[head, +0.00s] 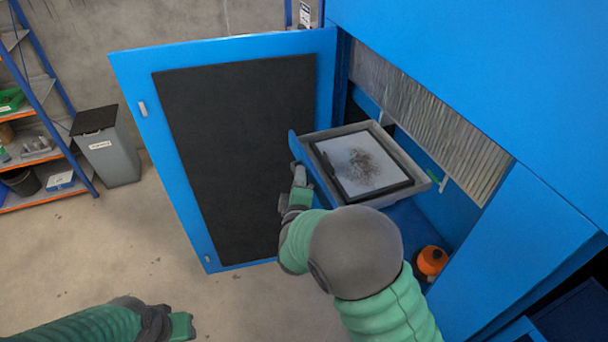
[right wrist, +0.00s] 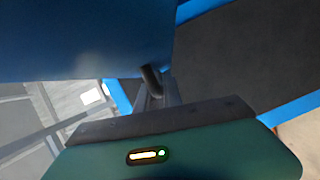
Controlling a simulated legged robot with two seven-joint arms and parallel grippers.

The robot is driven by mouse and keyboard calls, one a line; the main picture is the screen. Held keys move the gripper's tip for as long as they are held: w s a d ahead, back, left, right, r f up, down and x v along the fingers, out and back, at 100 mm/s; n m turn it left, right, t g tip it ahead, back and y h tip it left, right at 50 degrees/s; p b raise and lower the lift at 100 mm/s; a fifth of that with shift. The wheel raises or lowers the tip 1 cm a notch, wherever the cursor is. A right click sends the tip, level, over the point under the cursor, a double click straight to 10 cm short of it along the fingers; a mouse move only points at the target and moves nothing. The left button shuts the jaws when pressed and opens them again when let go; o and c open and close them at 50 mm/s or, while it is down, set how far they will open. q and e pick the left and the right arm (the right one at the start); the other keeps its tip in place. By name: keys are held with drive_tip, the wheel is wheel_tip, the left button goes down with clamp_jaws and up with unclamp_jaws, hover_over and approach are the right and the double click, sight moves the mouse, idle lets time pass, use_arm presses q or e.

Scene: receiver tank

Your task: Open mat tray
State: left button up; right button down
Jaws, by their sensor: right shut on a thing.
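The mat tray (head: 402,152) is a grey tray with a blue front panel (head: 303,158). It juts out of the blue cabinet's opening. A dark-framed pale mat (head: 362,168) with a dark dirty patch lies in it. My right gripper (head: 297,178) is at the outer side of the blue front panel, shut on the tray's handle. In the right wrist view the dark handle (right wrist: 151,80) shows at the jaws, beside the blue panel (right wrist: 80,40). My left gripper (head: 182,326) is low at the left, away from the tray; its jaws are unclear.
The cabinet door (head: 130,90) with its black inner panel stands open left of the tray. A pleated filter (head: 430,115) is behind and above the tray. An orange-topped object (head: 431,261) sits below. A grey bin (head: 108,150) and shelves (head: 40,150) stand far left.

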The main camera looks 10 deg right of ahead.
drive_tip(key=shift+a+f, duration=0.1)
drive_tip(key=shift+a, duration=0.25)
drive_tip(key=shift+d, duration=0.25)
drive_tip(key=c, duration=1.6)
unclamp_jaws()
drive_tip(key=shift+o, duration=0.6)
drive_tip(key=shift+w+a, duration=0.1)
drive_tip(key=shift+a, duration=0.1)
